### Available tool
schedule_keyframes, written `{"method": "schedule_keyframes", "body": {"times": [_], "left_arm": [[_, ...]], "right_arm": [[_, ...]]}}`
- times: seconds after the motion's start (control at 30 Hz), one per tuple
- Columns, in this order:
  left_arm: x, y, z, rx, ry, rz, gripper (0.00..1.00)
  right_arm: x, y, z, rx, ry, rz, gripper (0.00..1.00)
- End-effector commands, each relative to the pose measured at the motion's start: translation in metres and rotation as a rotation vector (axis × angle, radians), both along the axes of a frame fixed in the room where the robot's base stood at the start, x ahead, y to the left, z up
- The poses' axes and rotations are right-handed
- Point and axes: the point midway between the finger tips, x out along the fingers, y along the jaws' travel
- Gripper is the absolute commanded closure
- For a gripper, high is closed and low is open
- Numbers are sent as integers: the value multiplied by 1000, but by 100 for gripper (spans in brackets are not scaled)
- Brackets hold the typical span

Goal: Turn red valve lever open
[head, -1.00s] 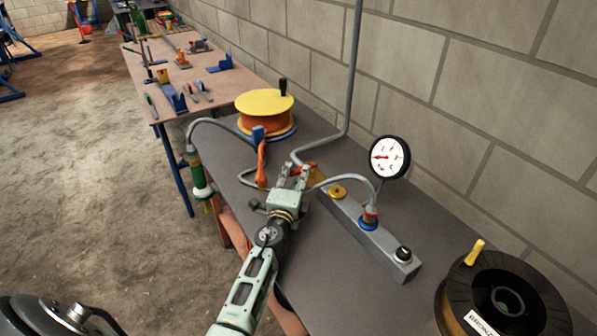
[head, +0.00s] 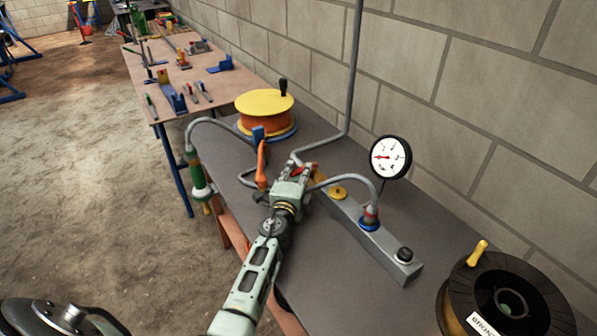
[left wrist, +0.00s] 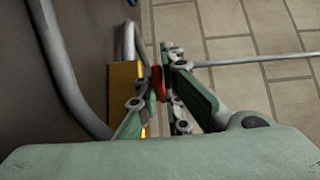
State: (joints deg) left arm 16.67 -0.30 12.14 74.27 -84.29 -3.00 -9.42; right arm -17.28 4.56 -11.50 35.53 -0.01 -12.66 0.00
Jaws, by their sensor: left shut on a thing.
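The red valve lever (left wrist: 158,83) shows in the left wrist view as a small red piece between my left gripper's fingers. Only a bit of it (head: 297,171) shows in the head view, at the fingertips. The brass-yellow valve body (left wrist: 124,84) is just left of the fingers in the wrist view. It is mostly hidden behind the gripper in the head view. My left gripper (head: 294,172) is shut on the red lever, above the bench. The fingers cover most of the lever, so its exact angle cannot be told. My right gripper is not in view.
Grey pipes and a metal manifold block (head: 385,252) with a pressure gauge (head: 390,157) stand right of the gripper. An orange-handled tool (head: 261,165) and a yellow-topped reel (head: 265,103) are behind it. A black spool (head: 461,290) sits at the right. A block wall bounds the bench.

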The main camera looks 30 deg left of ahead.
Motion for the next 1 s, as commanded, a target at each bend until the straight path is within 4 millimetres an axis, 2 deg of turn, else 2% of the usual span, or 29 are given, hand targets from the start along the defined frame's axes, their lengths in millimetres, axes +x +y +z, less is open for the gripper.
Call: {"method": "schedule_keyframes", "body": {"times": [0.57, 1.0], "left_arm": [[0, 2, -1, 6, 4, -22, 100], [8, 13, -3, 10, 5, -256, 100]], "right_arm": [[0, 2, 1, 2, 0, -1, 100], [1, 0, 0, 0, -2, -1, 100]]}}
